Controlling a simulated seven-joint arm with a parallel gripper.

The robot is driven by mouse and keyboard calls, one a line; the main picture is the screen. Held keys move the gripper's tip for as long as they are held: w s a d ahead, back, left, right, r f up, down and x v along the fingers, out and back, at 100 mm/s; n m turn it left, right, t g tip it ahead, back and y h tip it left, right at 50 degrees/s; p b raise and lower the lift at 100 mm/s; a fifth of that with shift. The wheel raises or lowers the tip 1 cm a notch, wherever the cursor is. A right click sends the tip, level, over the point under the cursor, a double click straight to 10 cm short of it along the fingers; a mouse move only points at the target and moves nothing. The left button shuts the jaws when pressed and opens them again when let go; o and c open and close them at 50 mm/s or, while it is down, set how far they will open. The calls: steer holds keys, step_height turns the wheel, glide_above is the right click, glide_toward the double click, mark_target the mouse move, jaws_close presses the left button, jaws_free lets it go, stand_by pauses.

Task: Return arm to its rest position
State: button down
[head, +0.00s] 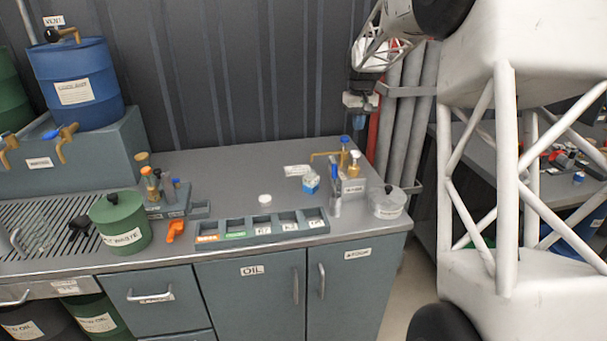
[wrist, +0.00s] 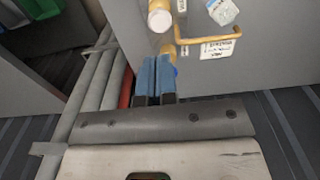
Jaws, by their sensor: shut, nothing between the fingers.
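My arm rises on the right of the head view, its white links in front of the aisle behind. My gripper (head: 358,122) hangs at the back right of the workbench (head: 200,165), above and beyond the brass tap (head: 327,155). In the wrist view the two blue fingers of my gripper (wrist: 154,62) are together, with nothing between them. The brass tap (wrist: 238,36) shows there to the right of the fingertips, and a white-capped bottle (wrist: 160,16) lies just beyond them. Part of my arm is out of frame at the top.
A grey compartment tray (head: 262,234), a white lid (head: 264,199) and a blue-white box (head: 311,182) stand on the bench. A green waste can (head: 120,222) and blue drum (head: 76,83) are at left. Vertical grey pipes (head: 408,125) stand close beside my gripper.

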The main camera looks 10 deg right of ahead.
steer(key=s+a+r, duration=0.2)
steer(key=s+a, duration=0.2)
steer(key=s, duration=0.5)
steer(key=s+a+r+t, duration=0.15)
steer(key=s+a, duration=0.25)
steer(key=s, duration=0.5)
steer(key=s+a+r, duration=0.3)
steer(key=s+a, duration=0.1)
steer(key=s, duration=0.5)
steer(key=s+a+f, duration=0.1)
steer(key=s+f, duration=0.1)
steer(key=s, duration=0.6)
steer(key=s+a+f, duration=0.2)
steer(key=s, duration=0.6)
steer(key=s+a+f+t, duration=0.1)
steer(key=s+a+f, duration=0.1)
steer(key=s, duration=0.7)
steer(key=shift+f, duration=0.5)
steer(key=c, duration=1.8)
jaws_free()
